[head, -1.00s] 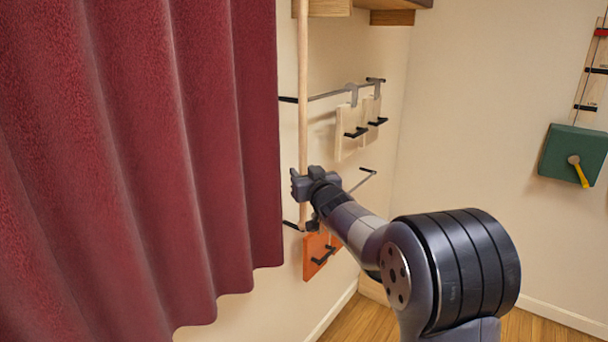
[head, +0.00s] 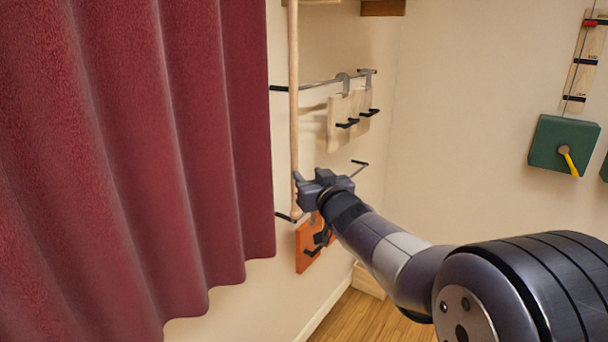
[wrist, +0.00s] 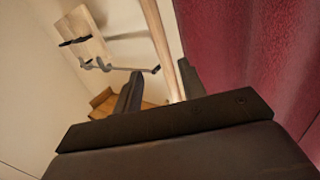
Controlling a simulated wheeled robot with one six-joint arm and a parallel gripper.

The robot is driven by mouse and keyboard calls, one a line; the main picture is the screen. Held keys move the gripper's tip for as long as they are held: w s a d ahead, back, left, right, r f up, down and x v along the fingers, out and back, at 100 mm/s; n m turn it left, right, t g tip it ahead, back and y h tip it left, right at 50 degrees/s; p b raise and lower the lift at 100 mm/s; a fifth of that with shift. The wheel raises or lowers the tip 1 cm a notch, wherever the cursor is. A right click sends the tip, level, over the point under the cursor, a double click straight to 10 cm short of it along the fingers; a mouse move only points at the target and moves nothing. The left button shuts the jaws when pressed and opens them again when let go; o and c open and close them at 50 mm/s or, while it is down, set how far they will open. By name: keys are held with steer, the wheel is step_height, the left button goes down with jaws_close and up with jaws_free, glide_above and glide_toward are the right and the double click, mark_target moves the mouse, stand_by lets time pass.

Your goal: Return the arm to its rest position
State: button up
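My gripper (head: 299,194) is at the lower end of a pale wooden pole (head: 293,110) that hangs beside the red curtain (head: 150,150). In the wrist view my gripper (wrist: 158,82) has its two fingers apart, and the pole (wrist: 162,50) shows in the gap, nearer the right finger. Nothing looks clamped. Whether the fingers touch the pole cannot be told. My arm reaches in from the lower right.
Pale plates (head: 340,118) hang from a metal rail on the wall behind. An orange plate (head: 308,248) with black pegs is just below my gripper. A green box (head: 562,140) with a yellow lever is on the right wall. Open space lies between.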

mark_target(297, 163)
steer(key=shift+s+d, duration=0.15)
steer(key=shift+s, duration=0.35)
steer(key=shift+w, duration=0.1)
steer(key=p+x, duration=0.2)
steer(key=x, duration=0.8)
steer(key=shift+w+a+f+p, duration=0.1)
steer(key=shift+w+a+p, duration=0.1)
steer(key=shift+w+p, duration=0.15)
steer(key=shift+s+a, duration=0.1)
steer(key=shift+s, duration=0.15)
steer(key=shift+w, duration=0.1)
